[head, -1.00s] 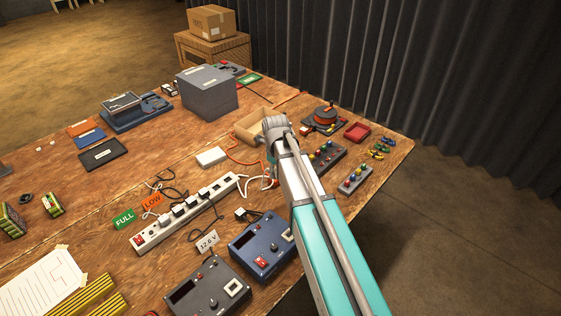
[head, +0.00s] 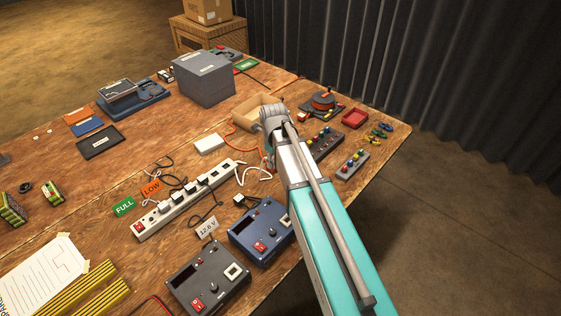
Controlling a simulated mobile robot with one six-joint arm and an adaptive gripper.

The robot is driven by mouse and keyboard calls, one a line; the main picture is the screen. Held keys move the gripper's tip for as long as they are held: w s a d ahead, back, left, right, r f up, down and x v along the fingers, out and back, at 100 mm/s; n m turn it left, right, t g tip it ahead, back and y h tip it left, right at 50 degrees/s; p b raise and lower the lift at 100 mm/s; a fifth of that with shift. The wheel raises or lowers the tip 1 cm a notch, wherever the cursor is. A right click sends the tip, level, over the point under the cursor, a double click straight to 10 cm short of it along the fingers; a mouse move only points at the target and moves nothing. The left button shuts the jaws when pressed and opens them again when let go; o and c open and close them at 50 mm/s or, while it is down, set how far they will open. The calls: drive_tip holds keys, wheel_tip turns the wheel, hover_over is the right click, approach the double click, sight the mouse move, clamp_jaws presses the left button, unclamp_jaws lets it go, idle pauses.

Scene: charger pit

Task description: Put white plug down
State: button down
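A white cord (head: 243,174) lies curled on the table just right of the far end of the white power strip (head: 150,222). The white plug itself cannot be made out; it may be hidden by my arm. The strip holds several black plugs, and its far end looks free of them. My arm reaches over the table from the lower right. Only a dark sliver of my gripper (head: 269,158) shows below the wrist, right beside the white cord. Its fingers are hidden behind the arm, so its opening and any hold cannot be seen.
A blue charger (head: 262,232) and a dark grey charger (head: 207,280) stand in front of the strip. A white box (head: 209,143), an orange cord (head: 238,150) and an open cardboard box (head: 245,112) lie behind. Knobbed panels stand right of the arm.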

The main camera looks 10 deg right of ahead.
drive_tip(key=s+d+f+b, duration=0.2)
drive_tip(key=s+d, duration=0.5)
drive_tip(key=s, duration=0.4)
drive_tip(key=shift+s+d+f, duration=0.15)
drive_tip(key=shift+d+f, duration=0.05)
drive_tip(key=shift+d, duration=0.05)
drive_tip(key=w+f+b, duration=0.3)
drive_tip(key=w, duration=0.1)
drive_tip(key=w+f+b, duration=0.3)
drive_tip(key=w, duration=0.2)
drive_tip(key=w+f+b, duration=0.3)
drive_tip(key=w, duration=0.1)
drive_tip(key=shift+w+d, duration=0.15)
drive_tip(key=shift+d, duration=0.25)
drive_tip(key=shift+f, duration=0.1)
drive_tip(key=shift+w+f+b, duration=0.4)
drive_tip(key=shift+f+b, duration=0.05)
drive_tip(key=shift+b, duration=0.3)
drive_tip(key=shift+f+b, duration=1.45)
